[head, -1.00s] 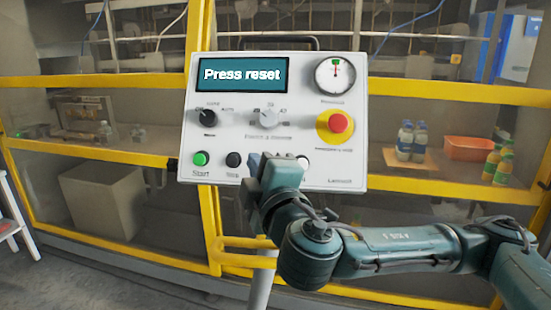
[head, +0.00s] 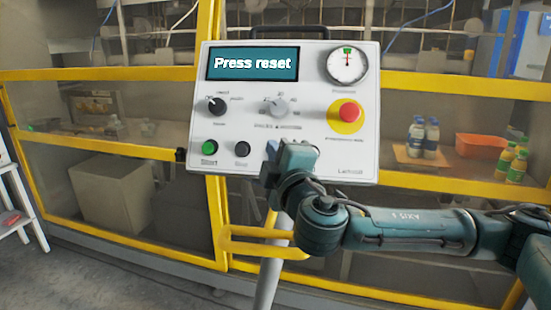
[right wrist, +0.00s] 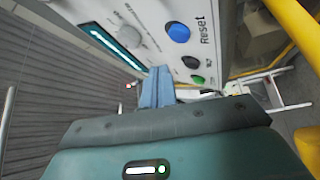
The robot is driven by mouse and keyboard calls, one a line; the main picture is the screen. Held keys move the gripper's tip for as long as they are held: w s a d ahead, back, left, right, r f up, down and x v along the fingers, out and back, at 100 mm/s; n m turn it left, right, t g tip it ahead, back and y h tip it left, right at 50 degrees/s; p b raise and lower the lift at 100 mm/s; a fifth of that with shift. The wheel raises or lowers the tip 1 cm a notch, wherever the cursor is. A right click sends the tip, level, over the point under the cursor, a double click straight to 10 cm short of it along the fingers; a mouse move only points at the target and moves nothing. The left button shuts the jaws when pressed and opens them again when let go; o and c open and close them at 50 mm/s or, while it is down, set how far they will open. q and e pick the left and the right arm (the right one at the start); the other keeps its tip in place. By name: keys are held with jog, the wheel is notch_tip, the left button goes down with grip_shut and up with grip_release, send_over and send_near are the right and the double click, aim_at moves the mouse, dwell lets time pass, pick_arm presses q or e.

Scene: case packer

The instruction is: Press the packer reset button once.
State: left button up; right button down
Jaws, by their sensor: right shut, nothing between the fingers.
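The grey-white control panel (head: 318,120) fills the middle of the head view, and its screen (head: 253,63) reads "Press reset". The blue reset button (right wrist: 178,32), labelled "Reset", shows in the right wrist view; in the head view my right gripper hides it. My right gripper (head: 272,153) is at the lower middle of the panel, right of the black button (head: 242,149). Its fingers are shut and empty. In the right wrist view the fingertips (right wrist: 158,75) appear below and left of the reset button, seemingly apart from it. My left gripper is not in view.
The green start button (head: 210,147) is at the panel's lower left. A red emergency stop (head: 349,112) and a gauge (head: 347,64) are on its right. Yellow guard frames (head: 120,74) stand behind. Bottles (head: 424,138) and an orange tray (head: 480,147) are behind the guard.

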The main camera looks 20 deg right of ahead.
pick_arm(q)
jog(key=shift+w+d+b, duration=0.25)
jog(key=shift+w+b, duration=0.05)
jog(key=shift+b, duration=0.2)
pick_arm(e)
jog(key=shift+w+d+f, duration=0.25)
jog(key=shift+w+f, duration=0.1)
jog(key=shift+w, duration=0.15)
jog(key=shift+w+d+f, duration=0.25)
jog(key=shift+w+f, duration=0.05)
jog(key=shift+w, duration=0.2)
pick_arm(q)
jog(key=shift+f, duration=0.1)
pick_arm(e)
jog(key=shift+w, duration=0.1)
dwell(0.7)
pick_arm(q)
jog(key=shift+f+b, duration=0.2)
jog(key=shift+b, duration=0.1)
pick_arm(e)
jog(key=shift+w+d+f, duration=0.15)
jog(key=shift+w+f, duration=0.05)
jog(key=shift+w, duration=0.05)
